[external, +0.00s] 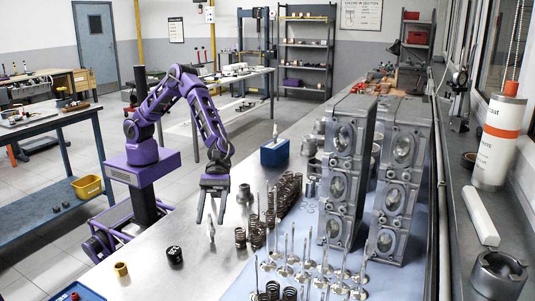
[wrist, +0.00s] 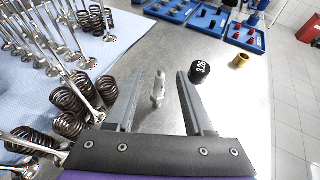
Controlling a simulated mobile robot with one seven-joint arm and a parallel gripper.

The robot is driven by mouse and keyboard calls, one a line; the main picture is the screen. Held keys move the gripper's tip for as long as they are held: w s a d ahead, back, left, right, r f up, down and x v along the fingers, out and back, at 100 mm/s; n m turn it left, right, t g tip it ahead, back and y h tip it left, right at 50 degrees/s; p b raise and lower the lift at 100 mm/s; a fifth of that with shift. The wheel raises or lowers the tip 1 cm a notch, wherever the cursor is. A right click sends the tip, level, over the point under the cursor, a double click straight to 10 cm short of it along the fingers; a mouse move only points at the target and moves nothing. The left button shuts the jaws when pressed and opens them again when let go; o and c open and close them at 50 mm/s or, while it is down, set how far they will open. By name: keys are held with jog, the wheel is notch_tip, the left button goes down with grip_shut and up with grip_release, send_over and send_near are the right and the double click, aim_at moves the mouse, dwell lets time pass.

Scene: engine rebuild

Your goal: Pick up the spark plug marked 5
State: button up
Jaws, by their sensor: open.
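A spark plug (wrist: 158,90) with a pale body stands on the metal bench in the wrist view, between the two fingers of my gripper (wrist: 160,74). The fingers are open, with a gap on each side of the plug. In the external view my gripper (external: 209,219) points down at the bench, and the spark plug (external: 211,232) shows between and just below its fingertips. I cannot read a number on this plug. Another white plug-like part (external: 275,131) stands in a blue block (external: 275,153) farther back.
A black cylinder marked 326 (wrist: 200,71) and a brass bushing (wrist: 240,61) stand right of my gripper. Valve springs (wrist: 68,99) and valves crowd the blue mat on the left. Blue trays (wrist: 259,47) hold small parts. Cylinder heads (external: 347,170) stand at the right.

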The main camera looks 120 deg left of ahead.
jog(key=shift+x, duration=0.8)
grip_shut()
